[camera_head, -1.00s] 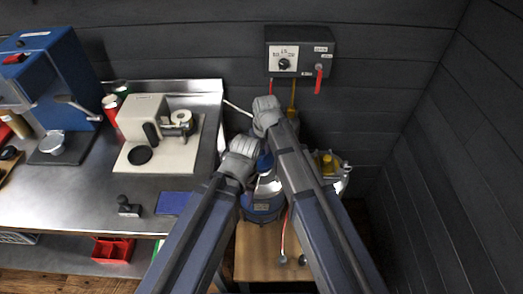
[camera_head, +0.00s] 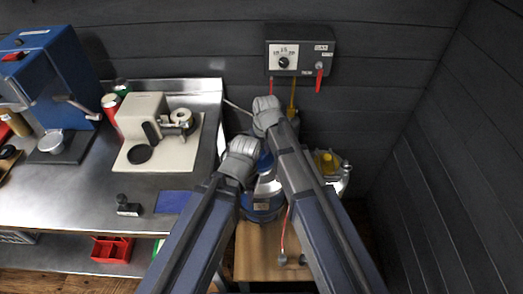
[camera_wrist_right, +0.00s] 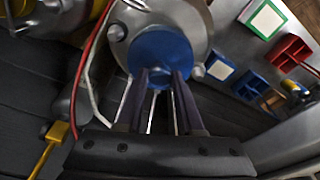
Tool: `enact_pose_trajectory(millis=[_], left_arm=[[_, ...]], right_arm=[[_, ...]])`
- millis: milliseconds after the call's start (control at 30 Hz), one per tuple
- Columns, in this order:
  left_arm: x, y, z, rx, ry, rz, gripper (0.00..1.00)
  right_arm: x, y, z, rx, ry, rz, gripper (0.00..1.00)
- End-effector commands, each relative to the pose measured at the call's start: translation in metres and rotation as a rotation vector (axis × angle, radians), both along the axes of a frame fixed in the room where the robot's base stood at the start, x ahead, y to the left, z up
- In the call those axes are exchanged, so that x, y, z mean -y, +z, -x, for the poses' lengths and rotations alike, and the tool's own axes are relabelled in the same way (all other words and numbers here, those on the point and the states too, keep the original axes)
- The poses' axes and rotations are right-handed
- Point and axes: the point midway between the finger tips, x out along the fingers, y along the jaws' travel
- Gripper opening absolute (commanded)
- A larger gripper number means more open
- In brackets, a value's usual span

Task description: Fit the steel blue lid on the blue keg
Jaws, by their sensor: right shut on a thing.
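The steel blue lid (camera_wrist_right: 158,52) is a round blue disc at the fingertips of my right gripper (camera_wrist_right: 160,76) in the right wrist view. The gripper is shut on it. The lid is over the silver top of the blue keg (camera_wrist_right: 190,22); I cannot tell whether it touches. In the head view the blue keg (camera_head: 262,206) stands below my two arms, its top partly covered by them. A small blue patch of the lid (camera_head: 264,161) shows between the arms. My left gripper (camera_head: 238,163) is beside the keg, its fingers hidden.
A second container with a yellow top (camera_head: 328,163) stands right of the keg. A control box (camera_head: 300,50) with a red handle hangs on the wall behind. A steel counter (camera_head: 85,195) with machines is at the left. A red hose (camera_head: 285,232) hangs by the keg.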

Motion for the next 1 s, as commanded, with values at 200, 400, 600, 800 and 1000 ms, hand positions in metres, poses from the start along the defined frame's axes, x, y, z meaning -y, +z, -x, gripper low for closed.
enact_pose_trajectory(millis=[200,400,600,800,1000], left_arm=[[0.0,-0.007,0.0,0.0,0.0,0.0,0.5],[0.0,-0.011,0.0,0.0,0.0,0.0,0.5],[0.0,-0.012,0.0,0.0,0.0,0.0,0.5],[0.0,-0.012,0.0,0.0,0.0,0.0,0.5],[0.0,-0.013,0.0,0.0,0.0,0.0,0.5]], right_arm=[[0.0,-0.007,0.0,0.0,0.0,0.0,0.0],[0.0,-0.011,0.0,0.0,0.0,0.0,0.0],[0.0,-0.012,0.0,0.0,0.0,0.0,0.0],[0.0,-0.012,0.0,0.0,0.0,0.0,0.0],[0.0,-0.013,0.0,0.0,0.0,0.0,0.0]])
